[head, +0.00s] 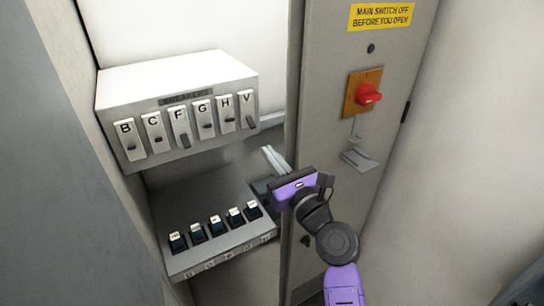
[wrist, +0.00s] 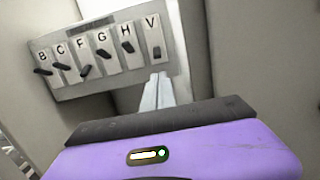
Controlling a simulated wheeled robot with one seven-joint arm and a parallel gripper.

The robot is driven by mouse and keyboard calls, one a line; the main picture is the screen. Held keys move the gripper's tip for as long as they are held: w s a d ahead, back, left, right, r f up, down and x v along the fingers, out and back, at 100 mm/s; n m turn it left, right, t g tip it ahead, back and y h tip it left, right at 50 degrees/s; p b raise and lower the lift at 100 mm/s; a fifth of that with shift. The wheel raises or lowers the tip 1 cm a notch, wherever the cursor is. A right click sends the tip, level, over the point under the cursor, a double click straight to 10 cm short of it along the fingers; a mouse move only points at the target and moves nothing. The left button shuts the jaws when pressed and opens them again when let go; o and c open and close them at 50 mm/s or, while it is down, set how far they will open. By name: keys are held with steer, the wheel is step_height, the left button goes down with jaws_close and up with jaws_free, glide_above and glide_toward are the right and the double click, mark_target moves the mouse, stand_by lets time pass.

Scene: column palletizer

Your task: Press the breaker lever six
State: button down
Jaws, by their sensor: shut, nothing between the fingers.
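The breaker box (head: 175,82) is white and carries a row of levers lettered B, C, F, G, H and V, with no numbers. The rightmost lever, V (head: 250,122), is dark and low on its plate; in the wrist view it also hangs low (wrist: 157,53). The F lever (head: 184,141) is low too, while the H lever (head: 229,120) sits nearer mid-plate. My gripper (head: 268,153) is shut and empty, below and slightly right of V. In the wrist view its fingertips (wrist: 157,80) appear just under V, apart from it.
A lower console (head: 205,262) with several dark buttons stands under the breaker box. To the right is a grey cabinet door (head: 325,110) with a red rotary switch (head: 368,94) and a yellow warning sign (head: 381,17). A grey wall closes the left side.

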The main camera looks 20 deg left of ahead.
mark_target(251, 122)
steer(key=x, duration=0.7)
